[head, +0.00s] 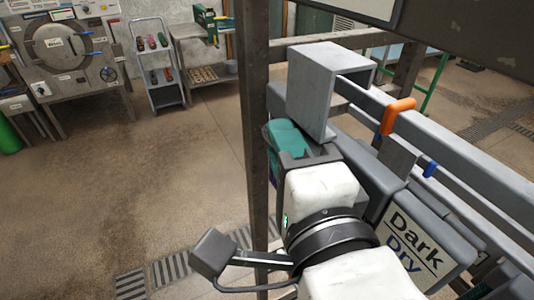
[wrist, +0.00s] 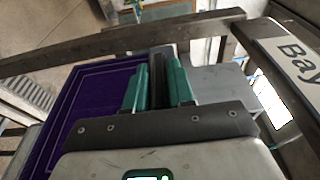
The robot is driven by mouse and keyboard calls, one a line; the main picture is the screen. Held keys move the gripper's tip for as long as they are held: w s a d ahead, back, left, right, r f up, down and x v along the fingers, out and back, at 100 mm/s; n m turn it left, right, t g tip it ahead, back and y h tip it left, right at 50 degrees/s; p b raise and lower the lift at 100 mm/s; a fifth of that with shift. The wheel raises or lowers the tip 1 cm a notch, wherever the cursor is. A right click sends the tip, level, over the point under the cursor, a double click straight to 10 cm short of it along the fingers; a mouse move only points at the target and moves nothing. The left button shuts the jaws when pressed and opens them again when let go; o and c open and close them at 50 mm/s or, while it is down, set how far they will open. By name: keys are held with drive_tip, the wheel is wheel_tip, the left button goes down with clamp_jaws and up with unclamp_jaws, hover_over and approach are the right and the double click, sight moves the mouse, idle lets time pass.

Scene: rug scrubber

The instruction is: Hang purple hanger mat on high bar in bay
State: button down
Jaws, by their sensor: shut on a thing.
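The purple hanger mat (wrist: 90,105) shows in the wrist view as a broad purple panel with a thin light border, left of my gripper (wrist: 158,75). My gripper's teal fingers are shut on a dark upright part between them, which seems to belong to the mat's hanger. In the head view, my gripper (head: 285,140) is beside a dark post and mostly hidden by my wrist; the mat is almost wholly hidden there. A long grey bar (head: 455,155) runs to the lower right. I cannot tell whether the hanger touches a bar.
An orange hook (head: 397,114) and a blue one (head: 430,170) sit along the bars. A "Dark Dry" sign (head: 412,240) hangs below. The dark post (head: 253,130) is close on the left. Open floor lies further left.

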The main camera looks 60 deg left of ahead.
drive_tip(key=shift+w+d+b, duration=0.15)
drive_tip(key=shift+w+b, duration=0.4)
drive_tip(key=shift+w, duration=0.7)
drive_tip(key=shift+w+d+b, duration=0.1)
drive_tip(key=shift+w+b, duration=0.45)
drive_tip(key=shift+w, duration=0.7)
drive_tip(key=shift+f+b, duration=0.7)
drive_tip(key=shift+f, duration=0.7)
